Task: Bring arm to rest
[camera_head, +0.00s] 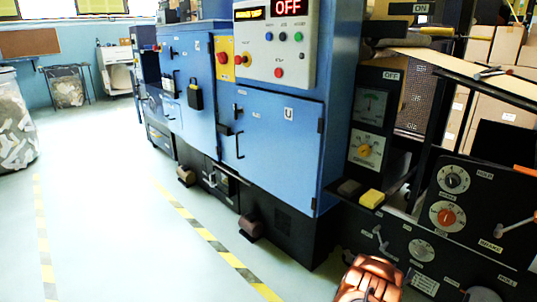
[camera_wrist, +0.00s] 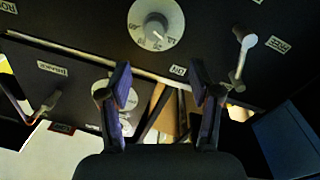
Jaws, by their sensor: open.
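My gripper (camera_wrist: 161,88) shows in the wrist view with its two dark fingers apart and nothing between them. It faces a black control panel (camera_wrist: 75,30), and the wrist picture looks turned over. A grey round dial (camera_wrist: 156,25) lies beyond the fingertips. A lever with a pale knob (camera_wrist: 243,60) is to the right of the fingers. A second dial (camera_wrist: 103,88) is partly hidden behind the left finger. In the head view, a copper-coloured part of my arm (camera_head: 370,280) shows at the bottom edge, low in front of the machine; the fingers cannot be made out there.
The pale floor (camera_head: 110,220) at left is clear.

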